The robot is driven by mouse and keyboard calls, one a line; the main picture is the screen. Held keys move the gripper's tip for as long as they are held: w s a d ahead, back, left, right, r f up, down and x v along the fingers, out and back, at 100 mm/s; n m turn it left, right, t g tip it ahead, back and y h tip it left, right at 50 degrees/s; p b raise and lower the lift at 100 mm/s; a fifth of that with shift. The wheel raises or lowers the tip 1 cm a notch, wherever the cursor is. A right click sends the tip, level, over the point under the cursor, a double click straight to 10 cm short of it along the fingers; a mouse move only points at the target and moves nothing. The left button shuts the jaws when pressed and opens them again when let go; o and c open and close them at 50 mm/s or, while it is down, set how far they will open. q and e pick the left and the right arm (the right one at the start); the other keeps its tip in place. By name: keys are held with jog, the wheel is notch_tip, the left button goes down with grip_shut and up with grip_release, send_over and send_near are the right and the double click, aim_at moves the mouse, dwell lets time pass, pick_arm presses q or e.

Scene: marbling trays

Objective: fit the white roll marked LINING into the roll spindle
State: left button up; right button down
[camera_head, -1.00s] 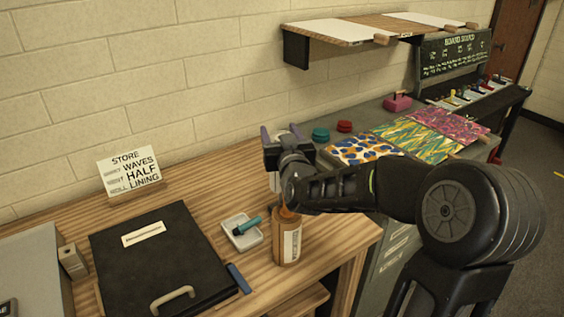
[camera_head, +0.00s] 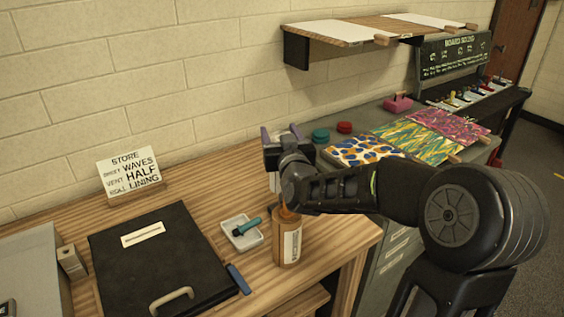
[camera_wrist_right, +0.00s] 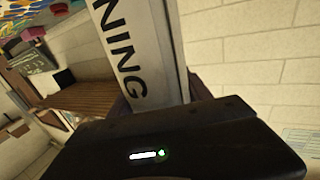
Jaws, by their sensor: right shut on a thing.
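The white roll (camera_wrist_right: 150,40) fills the upper middle of the right wrist view, with the black letters "NING" showing on its side. My right gripper (camera_head: 281,137) is shut on this roll, above the back part of the wooden table. In the head view the gripper and forearm hide nearly all of the roll; only a small pale strip (camera_head: 273,182) shows under the gripper. I cannot make out the roll spindle in either view, nor whether the roll touches anything. My left gripper is not in view.
A brown bottle (camera_head: 288,245) stands just below my right wrist. Beside it is a white dish (camera_head: 240,240) with a teal-handled tool. A black case (camera_head: 165,255) and a STORE sign (camera_head: 128,170) are to the left. Patterned sheets (camera_head: 430,135) lie right. Bare wood shows behind the dish.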

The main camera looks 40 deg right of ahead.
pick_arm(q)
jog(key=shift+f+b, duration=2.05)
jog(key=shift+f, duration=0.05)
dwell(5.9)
